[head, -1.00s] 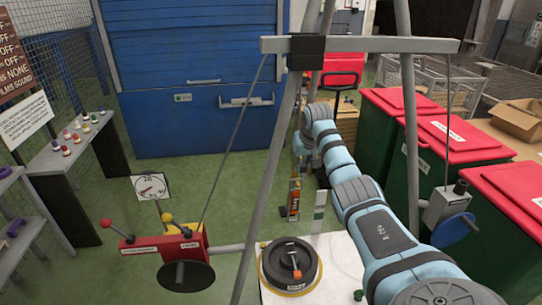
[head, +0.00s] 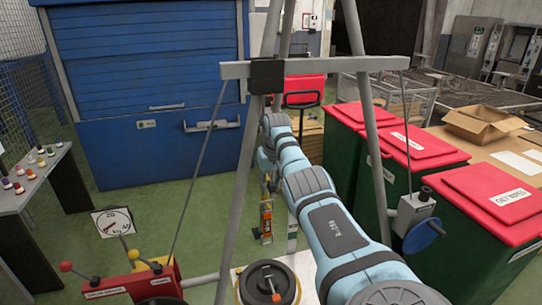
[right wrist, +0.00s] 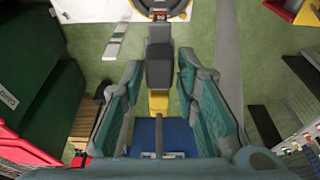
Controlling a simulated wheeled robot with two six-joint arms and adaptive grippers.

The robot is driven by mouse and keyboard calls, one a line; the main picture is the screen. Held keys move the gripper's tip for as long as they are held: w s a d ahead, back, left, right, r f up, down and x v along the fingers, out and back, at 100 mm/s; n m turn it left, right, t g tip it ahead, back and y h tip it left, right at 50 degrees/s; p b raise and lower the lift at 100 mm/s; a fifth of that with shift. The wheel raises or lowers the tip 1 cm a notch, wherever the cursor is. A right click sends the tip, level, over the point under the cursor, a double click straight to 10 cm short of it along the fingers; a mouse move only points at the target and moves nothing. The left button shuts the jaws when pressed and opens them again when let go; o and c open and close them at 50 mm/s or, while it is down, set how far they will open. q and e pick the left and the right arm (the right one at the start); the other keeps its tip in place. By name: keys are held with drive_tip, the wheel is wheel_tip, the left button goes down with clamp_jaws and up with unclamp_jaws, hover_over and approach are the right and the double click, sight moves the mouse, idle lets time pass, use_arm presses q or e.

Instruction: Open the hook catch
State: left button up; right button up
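My right arm reaches from the bottom of the head view to the middle, and its wrist is small and partly hidden there. In the right wrist view, the two teal fingers of my right gripper (right wrist: 160,66) are spread apart. A dark upright block (right wrist: 160,48) with a yellow part (right wrist: 158,103) shows between them, with gaps on both sides. An orange and yellow upright piece (head: 266,216) stands just below my wrist in the head view. I cannot tell which part is the hook catch. My left gripper is not in view.
A grey frame with a crossbeam (head: 325,66) straddles my arm. Red-lidded green bins (head: 405,143) stand at the right. A black disc (head: 262,284) with an orange handle sits on a white top in front. A blue shutter (head: 140,95) is behind.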

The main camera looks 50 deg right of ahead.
sight(274, 193)
drive_tip(key=shift+o, duration=0.3)
drive_tip(key=v, duration=1.2)
drive_tip(key=shift+d+f, duration=0.1)
